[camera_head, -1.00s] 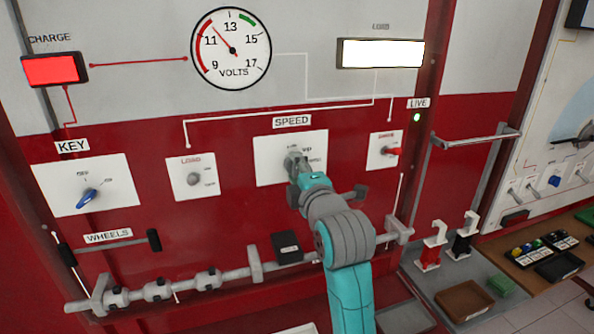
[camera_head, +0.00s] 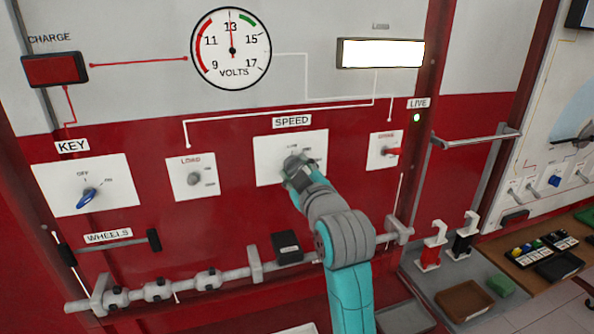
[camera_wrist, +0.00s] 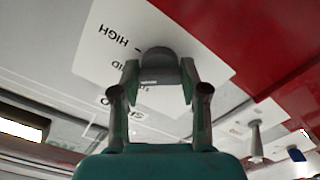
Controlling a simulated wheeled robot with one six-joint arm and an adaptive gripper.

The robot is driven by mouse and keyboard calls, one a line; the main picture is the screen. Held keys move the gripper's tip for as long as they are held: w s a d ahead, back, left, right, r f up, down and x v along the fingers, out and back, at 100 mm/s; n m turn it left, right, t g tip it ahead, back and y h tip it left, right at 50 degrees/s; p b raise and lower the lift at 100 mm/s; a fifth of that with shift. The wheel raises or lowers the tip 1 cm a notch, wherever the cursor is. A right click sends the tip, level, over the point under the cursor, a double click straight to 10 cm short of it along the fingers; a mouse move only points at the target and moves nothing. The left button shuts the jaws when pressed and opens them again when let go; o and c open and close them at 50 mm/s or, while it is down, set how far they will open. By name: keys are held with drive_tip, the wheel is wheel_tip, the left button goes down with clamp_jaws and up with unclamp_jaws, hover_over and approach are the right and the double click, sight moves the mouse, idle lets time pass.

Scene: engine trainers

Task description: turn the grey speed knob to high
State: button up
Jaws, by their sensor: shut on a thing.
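The grey speed knob (camera_head: 291,162) is on the white SPEED panel (camera_head: 264,177) at the middle of the red wall. My gripper (camera_head: 297,177) reaches it from the lower right and is shut on it. In the wrist view, the knob (camera_wrist: 158,58) sits between the two fingers of my gripper (camera_wrist: 159,75). The word HIGH is readable upside down beside the knob; the other labels there are partly covered by a finger. I cannot tell for sure which label the knob points to.
The volts gauge (camera_head: 231,48) reads about 13. The charge lamp (camera_head: 55,69) is dark red. The blue key (camera_head: 87,198), load knob (camera_head: 194,179) and red switch (camera_head: 392,152) flank the SPEED panel. A grey shaft (camera_head: 185,288) runs below.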

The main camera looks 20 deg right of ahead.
drive_tip(key=m, duration=0.3)
drive_tip(key=shift+m, duration=2.2)
drive_tip(key=o, duration=1.2)
drive_tip(key=shift+c, duration=0.2)
drive_tip(key=s, duration=1.2)
drive_tip(key=shift+f, duration=0.1)
